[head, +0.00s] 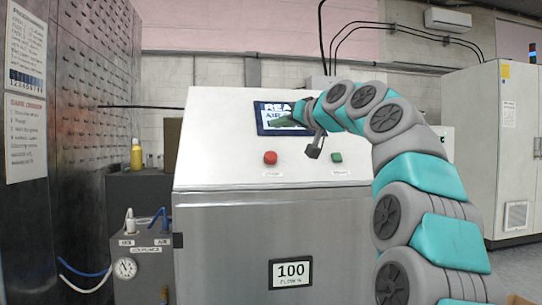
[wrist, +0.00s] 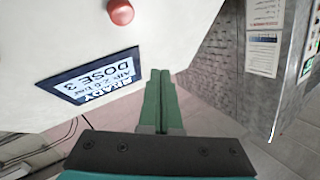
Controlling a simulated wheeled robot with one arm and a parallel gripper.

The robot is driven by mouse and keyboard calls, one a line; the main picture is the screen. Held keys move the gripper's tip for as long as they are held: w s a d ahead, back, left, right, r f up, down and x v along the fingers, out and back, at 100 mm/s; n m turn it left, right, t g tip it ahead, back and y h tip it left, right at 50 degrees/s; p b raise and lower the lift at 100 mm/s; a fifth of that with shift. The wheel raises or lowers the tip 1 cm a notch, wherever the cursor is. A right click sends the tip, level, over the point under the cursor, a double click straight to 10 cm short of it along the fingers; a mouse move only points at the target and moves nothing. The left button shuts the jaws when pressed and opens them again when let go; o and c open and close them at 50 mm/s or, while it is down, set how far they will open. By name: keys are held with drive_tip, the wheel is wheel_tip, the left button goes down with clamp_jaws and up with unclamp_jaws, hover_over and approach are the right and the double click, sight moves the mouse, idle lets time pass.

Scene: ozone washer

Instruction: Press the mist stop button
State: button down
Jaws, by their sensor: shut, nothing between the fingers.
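A round red button (head: 270,158) sits on the washer's sloped white panel, left of a green button (head: 336,157). Each has a small label below it, too small to read. Either could be the mist stop button; the labels do not tell. The red button also shows at the top of the wrist view (wrist: 121,12). My gripper (head: 284,122) is in front of the panel's screen (head: 264,118), above the red button in the picture and apart from it. In the wrist view its green fingers (wrist: 160,73) are shut together, empty, beside the screen (wrist: 95,75).
The steel washer front (head: 235,235) carries a "100" plate. A grey unit with a gauge (head: 125,268) and hoses stands at left, near a yellow bottle (head: 137,155). A perforated metal wall (head: 95,110) is at far left. A pale cabinet (head: 497,140) stands right.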

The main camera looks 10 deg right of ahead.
sight(267, 153)
drive_tip(key=shift+w+f, duration=0.1)
idle(0.3)
drive_tip(key=shift+w+f+b, duration=1.15)
drive_tip(key=shift+w+f, duration=1.9)
drive_tip(key=shift+f, duration=0.05)
drive_tip(key=shift+w+f, duration=0.1)
drive_tip(key=shift+w+f, duration=0.15)
drive_tip(key=shift+w+f, duration=0.4)
idle(1.0)
drive_tip(key=shift+s+r, duration=0.6)
drive_tip(key=shift+s, duration=0.05)
drive_tip(key=shift+s+r, duration=0.1)
drive_tip(key=shift+r, duration=0.05)
drive_tip(key=shift+s+r+p, duration=0.55)
drive_tip(key=shift+s+r, duration=1.1)
